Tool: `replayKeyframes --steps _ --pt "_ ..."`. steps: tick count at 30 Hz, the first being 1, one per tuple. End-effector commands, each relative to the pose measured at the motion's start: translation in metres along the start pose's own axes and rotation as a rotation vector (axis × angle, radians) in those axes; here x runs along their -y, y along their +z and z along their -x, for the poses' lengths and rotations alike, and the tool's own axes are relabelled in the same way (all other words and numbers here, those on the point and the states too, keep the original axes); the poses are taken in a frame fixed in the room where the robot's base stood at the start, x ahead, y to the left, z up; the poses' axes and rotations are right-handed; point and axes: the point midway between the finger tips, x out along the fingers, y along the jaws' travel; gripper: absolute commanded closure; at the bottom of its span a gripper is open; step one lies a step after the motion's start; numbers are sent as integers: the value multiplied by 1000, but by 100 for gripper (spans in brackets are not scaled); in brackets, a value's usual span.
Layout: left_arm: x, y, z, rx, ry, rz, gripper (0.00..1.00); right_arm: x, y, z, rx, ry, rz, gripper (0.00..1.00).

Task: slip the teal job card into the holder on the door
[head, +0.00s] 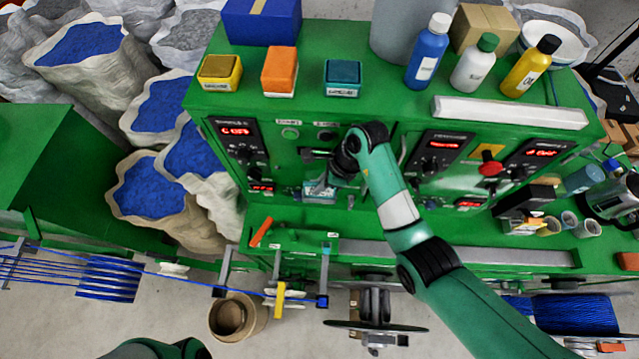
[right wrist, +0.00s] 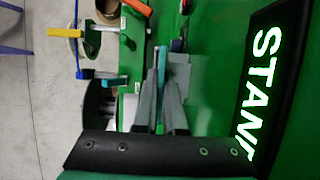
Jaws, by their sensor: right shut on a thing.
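My right gripper (head: 321,187) is in front of the green machine's front, below the black knobs and to the right of the left control panel. In the right wrist view the gripper (right wrist: 163,88) is shut on the teal card (right wrist: 161,62), which shows as a thin edge between the two grey fingers. In the head view the card is mostly hidden by the gripper and too small to make out. The holder on the door cannot be told apart clearly; a pale patch lies around the fingertips. My left gripper is outside the frame.
A black panel with green letters (right wrist: 262,85) stands close beside the gripper in the wrist view. A green ledge with an orange-handled tool (head: 262,232) lies below.

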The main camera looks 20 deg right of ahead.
Motion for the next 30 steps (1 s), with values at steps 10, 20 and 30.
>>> replayKeyframes --steps 10,20,30 --pt "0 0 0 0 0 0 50 0 -1 -3 0 0 0 100" --pt "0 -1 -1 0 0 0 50 0 -3 -6 0 0 0 100" --pt "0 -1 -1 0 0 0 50 0 -3 -6 0 0 0 71"
